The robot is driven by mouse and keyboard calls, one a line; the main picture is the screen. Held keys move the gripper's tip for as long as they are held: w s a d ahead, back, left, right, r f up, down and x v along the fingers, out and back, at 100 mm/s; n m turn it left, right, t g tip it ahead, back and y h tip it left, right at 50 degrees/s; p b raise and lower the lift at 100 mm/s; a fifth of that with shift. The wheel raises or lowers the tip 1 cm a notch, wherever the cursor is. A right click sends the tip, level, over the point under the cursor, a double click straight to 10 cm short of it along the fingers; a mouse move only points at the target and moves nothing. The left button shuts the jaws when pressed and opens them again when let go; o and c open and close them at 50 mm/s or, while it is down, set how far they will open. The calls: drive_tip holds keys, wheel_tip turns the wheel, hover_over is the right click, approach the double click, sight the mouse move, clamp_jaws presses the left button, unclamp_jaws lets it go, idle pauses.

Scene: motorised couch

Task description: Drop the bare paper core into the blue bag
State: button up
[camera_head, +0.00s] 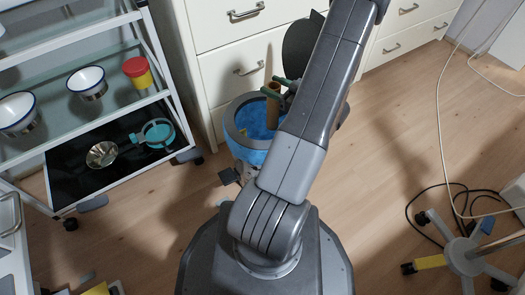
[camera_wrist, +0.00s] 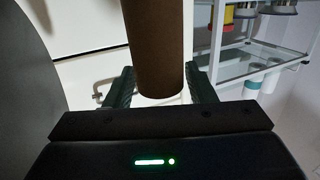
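The bare paper core (camera_head: 272,108) is a brown cardboard tube. It stands roughly upright over the blue bag (camera_head: 253,156), with its lower part in front of the bag's opening in the head view. My gripper (camera_head: 275,86) is shut on the core, its dark green fingers on either side of it. I cannot tell how far the core's lower end is from the bag.
White drawers (camera_head: 225,65) stand close behind the bag. A glass-shelved trolley (camera_head: 100,115) with bowls and a red-yellow cup (camera_head: 139,73) is on the left. A wheeled stand base (camera_head: 465,256) and cables are on the right. Wooden floor (camera_head: 385,150) is open at right.

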drive_tip(key=shift+o, duration=1.1)
drive_tip(key=shift+d, duration=0.1)
drive_tip(key=p+v, duration=0.3)
drive_tip(key=v, duration=1)
drive_tip(key=shift+s+d, duration=0.25)
drive_tip(key=b+x, duration=0.3)
drive_tip(key=x, duration=1.1)
drive_tip(key=shift+d, duration=0.15)
